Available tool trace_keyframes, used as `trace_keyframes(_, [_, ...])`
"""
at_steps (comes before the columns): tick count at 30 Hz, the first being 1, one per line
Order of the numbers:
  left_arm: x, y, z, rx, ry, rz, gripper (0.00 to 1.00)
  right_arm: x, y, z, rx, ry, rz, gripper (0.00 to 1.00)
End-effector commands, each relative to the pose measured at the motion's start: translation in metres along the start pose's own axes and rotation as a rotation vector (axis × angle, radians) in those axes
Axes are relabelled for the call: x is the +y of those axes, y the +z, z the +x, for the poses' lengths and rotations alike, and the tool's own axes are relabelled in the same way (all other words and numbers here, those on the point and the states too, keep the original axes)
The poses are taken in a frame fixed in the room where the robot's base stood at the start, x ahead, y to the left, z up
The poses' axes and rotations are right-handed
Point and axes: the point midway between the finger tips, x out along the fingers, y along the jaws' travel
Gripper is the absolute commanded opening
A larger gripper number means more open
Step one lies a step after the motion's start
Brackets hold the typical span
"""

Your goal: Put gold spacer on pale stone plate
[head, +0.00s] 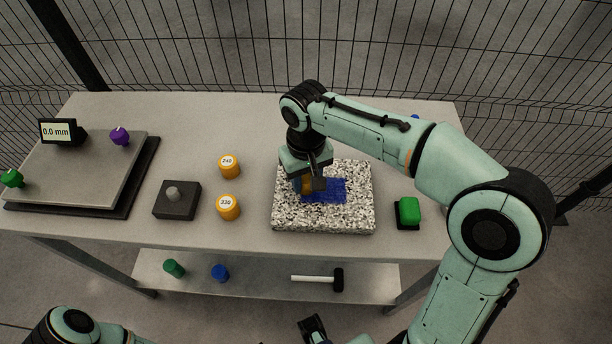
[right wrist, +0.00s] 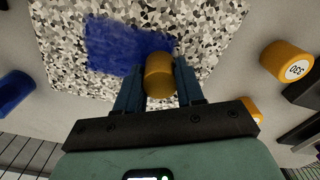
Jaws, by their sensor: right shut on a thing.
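My right gripper (head: 316,187) is shut on a gold spacer (right wrist: 159,76). In the head view the spacer (head: 307,185) is mostly hidden by the gripper. It is over the speckled black-and-white stone plate (head: 290,215), at the left end of the plate's blue patch (head: 330,191). The right wrist view shows the spacer between both fingers, with the speckled plate (right wrist: 205,25) and blue patch (right wrist: 115,45) behind it. I cannot tell whether the spacer touches the plate. A plain grey plate (head: 75,175) lies on a dark base at the left.
Two gold cylinders, one labelled 330 (head: 228,207) and another (head: 229,167), stand left of the speckled plate. A dark block with a peg (head: 176,202) and a green block (head: 408,212) flank them. A display (head: 62,131) reads 0.0 mm. A lower shelf holds a hammer (head: 318,279).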

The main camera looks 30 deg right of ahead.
Motion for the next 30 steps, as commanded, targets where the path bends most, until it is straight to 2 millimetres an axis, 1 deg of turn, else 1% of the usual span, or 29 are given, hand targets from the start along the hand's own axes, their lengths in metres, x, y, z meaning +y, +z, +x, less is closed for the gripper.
trace_keyframes(1, [0.000, 0.000, 0.001, 0.000, 0.000, 0.000, 0.43, 0.000, 0.000, 0.001, -0.001, 0.000, 0.000, 0.47])
trace_keyframes(2, [0.000, 0.000, 0.000, 0.000, 0.000, 0.000, 0.43, 0.000, 0.000, 0.001, -0.001, 0.000, 0.000, 0.57])
trace_keyframes(3, [0.000, 0.000, 0.000, 0.000, 0.000, 0.000, 0.43, 0.000, 0.000, 0.001, -0.001, 0.000, 0.000, 0.63])
trace_keyframes(11, [0.000, 0.000, 0.000, 0.000, 0.000, 0.000, 0.43, 0.000, 0.000, 0.000, 0.000, 0.000, 0.000, 0.63])
trace_keyframes(14, [0.001, 0.000, -0.003, 0.001, 0.000, 0.000, 0.43, 0.000, 0.000, -0.006, 0.001, 0.000, 0.000, 0.63])
trace_keyframes(17, [0.002, 0.000, -0.005, 0.002, 0.001, 0.001, 0.43, 0.000, -0.001, -0.019, 0.003, -0.001, 0.000, 0.63])
trace_keyframes(24, [0.007, -0.001, -0.017, 0.006, 0.002, 0.002, 0.43, -0.001, -0.001, -0.072, 0.005, -0.002, 0.000, 0.63])
trace_keyframes(27, [0.009, -0.002, -0.022, 0.008, 0.003, 0.003, 0.43, 0.000, -0.001, -0.092, 0.004, -0.002, 0.000, 0.63])
trace_keyframes(30, [0.010, -0.003, -0.026, 0.010, 0.003, 0.003, 0.43, 0.000, -0.001, -0.107, 0.003, -0.001, -0.001, 0.63])
